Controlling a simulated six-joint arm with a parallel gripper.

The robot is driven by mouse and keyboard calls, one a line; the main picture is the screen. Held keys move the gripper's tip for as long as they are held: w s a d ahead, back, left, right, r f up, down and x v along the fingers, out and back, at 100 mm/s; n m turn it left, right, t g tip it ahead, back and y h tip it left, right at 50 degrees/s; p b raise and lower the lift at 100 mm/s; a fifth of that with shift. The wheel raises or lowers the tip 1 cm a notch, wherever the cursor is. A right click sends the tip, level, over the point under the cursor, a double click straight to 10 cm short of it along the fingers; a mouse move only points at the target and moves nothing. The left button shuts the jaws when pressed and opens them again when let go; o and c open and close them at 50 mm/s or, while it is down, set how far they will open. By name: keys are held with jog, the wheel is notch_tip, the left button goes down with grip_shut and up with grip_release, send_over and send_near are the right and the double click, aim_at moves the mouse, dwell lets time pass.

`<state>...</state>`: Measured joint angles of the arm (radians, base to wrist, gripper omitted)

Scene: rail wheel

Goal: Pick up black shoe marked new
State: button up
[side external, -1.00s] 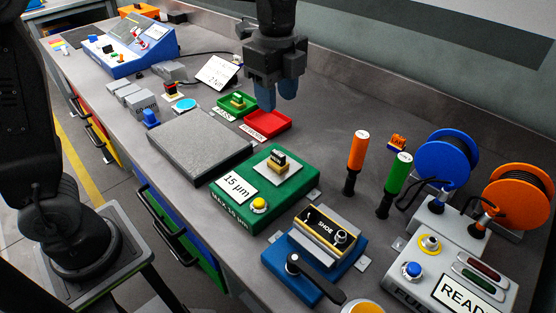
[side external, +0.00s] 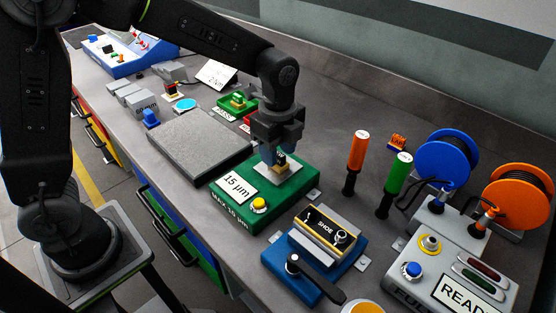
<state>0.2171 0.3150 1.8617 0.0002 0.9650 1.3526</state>
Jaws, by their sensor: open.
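A small black block with a pale label (side external: 280,162) stands on the light plate of the green 15 µm fixture (side external: 300,186). Its label is too small to read. My gripper (side external: 277,155) is open directly above that block, pointing down, with its blue fingertips at the block's height or just over it. The fingers partly hide the block; I cannot tell whether they touch it. A small dark block (side external: 170,88) lies farther back.
The grey slab (side external: 200,140) lies left of the green fixture. Orange (side external: 358,150) and green (side external: 397,178) handles stand to the right, with cable reels (side external: 447,160) behind. The green tray (side external: 238,101) is behind my gripper, and the red tray (side external: 246,122) is partly hidden.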

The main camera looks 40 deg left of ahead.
jog(key=shift+f, duration=0.55)
grip_shut()
